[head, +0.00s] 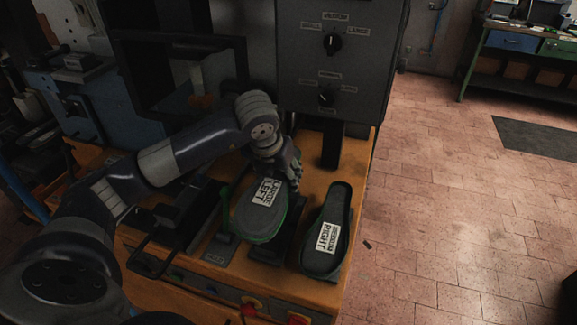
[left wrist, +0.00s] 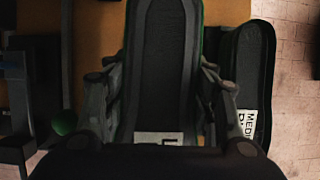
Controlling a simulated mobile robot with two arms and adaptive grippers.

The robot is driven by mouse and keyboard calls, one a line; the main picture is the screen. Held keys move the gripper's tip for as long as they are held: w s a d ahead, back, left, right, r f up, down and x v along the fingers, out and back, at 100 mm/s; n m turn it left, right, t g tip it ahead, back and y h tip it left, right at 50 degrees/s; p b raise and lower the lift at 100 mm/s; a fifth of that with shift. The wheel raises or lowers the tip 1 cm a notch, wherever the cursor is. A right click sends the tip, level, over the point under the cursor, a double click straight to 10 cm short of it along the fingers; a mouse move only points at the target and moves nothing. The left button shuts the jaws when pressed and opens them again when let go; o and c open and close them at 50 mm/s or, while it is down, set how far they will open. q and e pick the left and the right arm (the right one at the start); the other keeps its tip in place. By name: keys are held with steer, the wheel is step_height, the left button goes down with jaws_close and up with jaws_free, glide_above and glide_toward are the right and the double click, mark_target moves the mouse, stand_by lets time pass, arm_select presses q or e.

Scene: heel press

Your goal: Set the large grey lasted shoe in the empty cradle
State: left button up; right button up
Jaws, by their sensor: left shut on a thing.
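The large grey shoe (head: 250,221), sole up with a green edge and a "LARGE LEFT" label, is over the orange bench top. My left gripper (head: 281,173) is shut on its far end. In the left wrist view the shoe (left wrist: 160,60) runs between the fingers of my left gripper (left wrist: 160,100). Dark cradle parts (head: 270,251) show beside and under the shoe's near end; I cannot tell whether the shoe rests on them or hangs above. My right gripper is out of view.
A dark shoe (head: 320,262) labelled "MEDIUM RIGHT" stands close on the right, also in the left wrist view (left wrist: 245,70). A black frame (head: 172,232) is on the left. The press panel (head: 340,70) with knobs and a black post (head: 332,145) stand behind. Tiled floor lies right.

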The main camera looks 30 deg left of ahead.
arm_select(q)
steer(key=shift+s+f, duration=0.25)
steer(key=shift+f, duration=0.05)
steer(key=shift+f+b, duration=0.3)
steer(key=shift+b, duration=0.1)
steer(key=shift+f, duration=0.3)
step_height(320, 180, down, 3)
steer(key=shift+w+b, duration=0.1)
steer(key=shift+b, duration=1)
steer(key=shift+f+b, duration=0.6)
steer(key=shift+b, duration=0.05)
step_height(320, 180, down, 2)
steer(key=shift+f+b, duration=0.1)
steer(key=shift+b, duration=1)
steer(key=shift+f, duration=0.1)
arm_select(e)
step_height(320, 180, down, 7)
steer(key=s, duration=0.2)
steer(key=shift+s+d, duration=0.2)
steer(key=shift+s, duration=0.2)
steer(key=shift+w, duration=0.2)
arm_select(q)
steer(key=shift+f+b, duration=0.65)
steer(key=shift+b, duration=0.15)
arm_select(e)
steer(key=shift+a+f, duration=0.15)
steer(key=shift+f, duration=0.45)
